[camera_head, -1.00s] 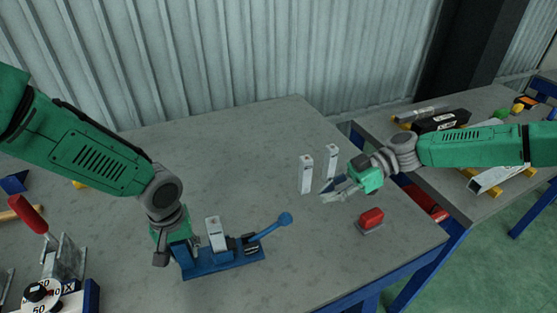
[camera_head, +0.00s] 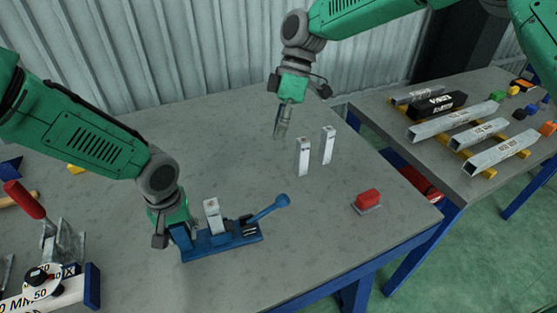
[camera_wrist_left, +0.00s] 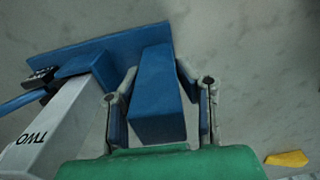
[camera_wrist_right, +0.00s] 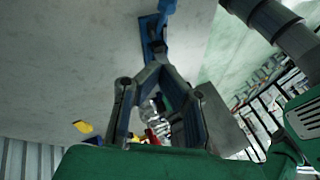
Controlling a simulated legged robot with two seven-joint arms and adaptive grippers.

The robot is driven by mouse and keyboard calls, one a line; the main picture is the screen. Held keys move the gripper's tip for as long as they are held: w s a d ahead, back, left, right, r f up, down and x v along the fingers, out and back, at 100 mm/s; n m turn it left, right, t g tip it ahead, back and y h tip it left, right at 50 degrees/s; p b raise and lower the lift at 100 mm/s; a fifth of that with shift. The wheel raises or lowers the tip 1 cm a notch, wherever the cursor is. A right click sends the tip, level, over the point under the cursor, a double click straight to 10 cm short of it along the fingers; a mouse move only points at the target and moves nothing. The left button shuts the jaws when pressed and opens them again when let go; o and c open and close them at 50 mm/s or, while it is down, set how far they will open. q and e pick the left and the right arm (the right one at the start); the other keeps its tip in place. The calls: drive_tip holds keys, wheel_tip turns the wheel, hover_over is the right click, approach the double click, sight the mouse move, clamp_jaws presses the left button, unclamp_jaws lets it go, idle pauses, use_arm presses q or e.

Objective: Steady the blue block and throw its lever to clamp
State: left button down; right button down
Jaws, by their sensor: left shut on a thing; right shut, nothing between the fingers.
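The blue block (camera_head: 222,242) is a blue clamp fixture on the near middle of the table. Its lever (camera_head: 265,208) slants up to the right and ends in a round blue knob. A grey upright piece (camera_head: 212,216) stands in the fixture; in the left wrist view the piece (camera_wrist_left: 48,130) reads "TWO". My left gripper (camera_head: 176,238) is shut on the fixture's left upright, and the left wrist view shows that upright (camera_wrist_left: 157,95) between the fingers. My right gripper (camera_head: 281,134) is shut and empty, fingers down, above the table behind the lever. The fixture also shows in the right wrist view (camera_wrist_right: 152,35).
Two grey upright pieces (camera_head: 304,157) (camera_head: 327,145) stand right of my right gripper. A red button (camera_head: 368,200) sits near the right table edge. A red-handled device (camera_head: 60,250) stands at left. A second table (camera_head: 470,185) at right carries several bars.

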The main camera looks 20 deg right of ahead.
approach(267, 211)
drive_tip(key=w+a, duration=0.1)
drive_tip(key=shift+s+d+f, duration=0.2)
drive_tip(key=shift+s+f, duration=0.1)
drive_tip(key=shift+f, duration=0.3)
drive_tip(key=shift+s+d+f, duration=0.2)
drive_tip(key=shift+s+f, duration=0.15)
drive_tip(key=shift+f, duration=0.25)
drive_tip(key=shift+s+d+f, duration=0.2)
drive_tip(key=shift+s+f, duration=0.1)
drive_tip(key=shift+f, duration=0.25)
use_arm(q)
drive_tip(key=shift+d, duration=0.1)
use_arm(e)
drive_tip(key=shift+d+f+y, duration=0.6)
drive_tip(key=shift+d+f, duration=0.25)
drive_tip(key=shift+f, duration=0.15)
